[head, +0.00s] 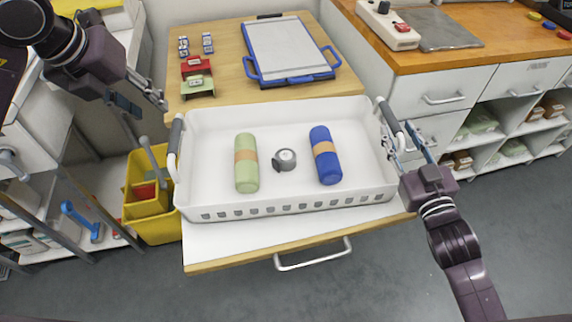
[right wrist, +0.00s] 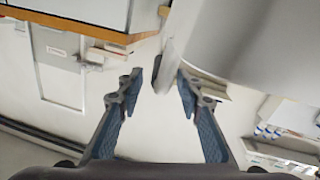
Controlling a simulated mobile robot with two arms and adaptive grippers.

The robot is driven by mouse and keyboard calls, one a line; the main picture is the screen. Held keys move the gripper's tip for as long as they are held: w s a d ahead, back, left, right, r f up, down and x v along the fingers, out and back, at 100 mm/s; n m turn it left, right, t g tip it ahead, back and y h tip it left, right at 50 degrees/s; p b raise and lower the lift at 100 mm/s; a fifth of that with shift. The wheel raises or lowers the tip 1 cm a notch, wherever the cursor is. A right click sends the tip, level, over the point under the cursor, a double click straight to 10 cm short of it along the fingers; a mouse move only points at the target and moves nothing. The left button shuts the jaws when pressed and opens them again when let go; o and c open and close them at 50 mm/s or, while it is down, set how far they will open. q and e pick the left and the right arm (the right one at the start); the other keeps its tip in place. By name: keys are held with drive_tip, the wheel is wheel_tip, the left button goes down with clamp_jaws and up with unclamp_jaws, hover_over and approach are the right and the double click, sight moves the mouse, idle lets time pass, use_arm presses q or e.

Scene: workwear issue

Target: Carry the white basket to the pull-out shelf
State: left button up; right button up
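The white basket (head: 290,200) rests on the pull-out shelf (head: 215,245), a white board with a wooden front edge and a metal handle. My left gripper (head: 146,104) is open and empty, above and left of the left grip. My right gripper (head: 402,140) is open beside the right grip; in the right wrist view its fingers (right wrist: 168,78) are apart with nothing clamped.
Behind the basket, a wooden top carries a blue-edged clipboard tray (head: 290,50) and small red and green boxes (head: 197,77). A yellow bucket (head: 150,225) stands left of the shelf. A drawer unit (head: 440,97) stands at right. The floor in front is clear.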

drive_tip(key=s+d, duration=0.1)
drive_tip(key=s, duration=0.9)
drive_tip(key=shift+d, duration=0.15)
